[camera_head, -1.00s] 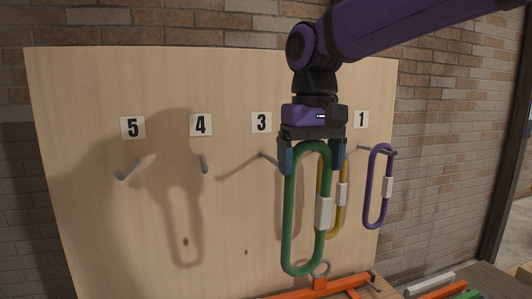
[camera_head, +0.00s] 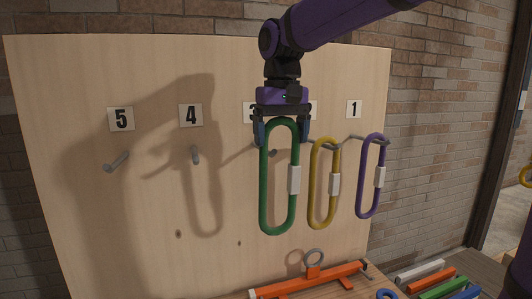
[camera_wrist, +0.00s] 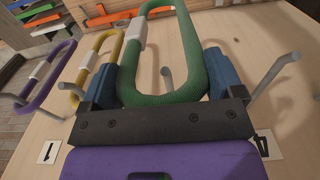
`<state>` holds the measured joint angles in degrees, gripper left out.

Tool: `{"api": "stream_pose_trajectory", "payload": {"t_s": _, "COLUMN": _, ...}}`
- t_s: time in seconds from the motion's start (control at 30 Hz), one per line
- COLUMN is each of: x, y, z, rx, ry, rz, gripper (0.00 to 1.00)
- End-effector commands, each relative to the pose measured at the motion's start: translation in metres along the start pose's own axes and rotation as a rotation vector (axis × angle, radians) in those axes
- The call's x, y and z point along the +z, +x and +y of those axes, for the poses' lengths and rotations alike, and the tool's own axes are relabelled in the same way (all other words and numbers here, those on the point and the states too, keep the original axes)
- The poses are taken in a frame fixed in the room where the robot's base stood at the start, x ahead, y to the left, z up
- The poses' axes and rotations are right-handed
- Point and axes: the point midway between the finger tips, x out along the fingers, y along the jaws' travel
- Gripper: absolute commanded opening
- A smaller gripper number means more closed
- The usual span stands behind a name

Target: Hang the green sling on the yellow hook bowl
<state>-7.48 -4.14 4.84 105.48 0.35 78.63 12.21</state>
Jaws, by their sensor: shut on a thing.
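My gripper (camera_head: 281,135) is shut on the upper end of the green sling (camera_head: 265,190), a long oval loop with a white sleeve. It hangs upright in front of the board. The sling also shows between the fingers in the wrist view (camera_wrist: 190,48). The grey hook under label 3 (camera_head: 273,152) shows through the loop's opening; I cannot tell whether it passes through. No yellow hook bowl is clearly seen. A yellow curved piece (camera_head: 525,176) is cut off at the right edge, and I cannot tell what it is.
A yellow sling (camera_head: 312,185) and a purple sling (camera_head: 363,175) hang on hooks just right of the green one. Hooks under 4 (camera_head: 195,155) and 5 (camera_head: 117,161) are empty.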

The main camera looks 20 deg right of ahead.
Motion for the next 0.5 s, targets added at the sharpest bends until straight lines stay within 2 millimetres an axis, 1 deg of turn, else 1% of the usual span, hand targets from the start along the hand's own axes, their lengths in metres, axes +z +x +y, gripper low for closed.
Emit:
{"api": "stream_pose_trajectory", "payload": {"t_s": 0.03, "x": -0.013, "y": 0.001, "z": 0.000, "rx": 0.000, "ry": 0.001, "rz": -0.002, "gripper": 0.36}}
{"api": "stream_pose_trajectory", "payload": {"t_s": 0.2, "x": -0.047, "y": 0.001, "z": 0.000, "rx": 0.000, "ry": 0.002, "rz": -0.001, "gripper": 0.36}}
{"api": "stream_pose_trajectory", "payload": {"t_s": 0.3, "x": -0.064, "y": 0.001, "z": 0.000, "rx": 0.000, "ry": 0.002, "rz": -0.001, "gripper": 0.36}}
{"api": "stream_pose_trajectory", "payload": {"t_s": 0.5, "x": -0.090, "y": 0.000, "z": 0.000, "rx": 0.000, "ry": 0.001, "rz": -0.001, "gripper": 0.36}}
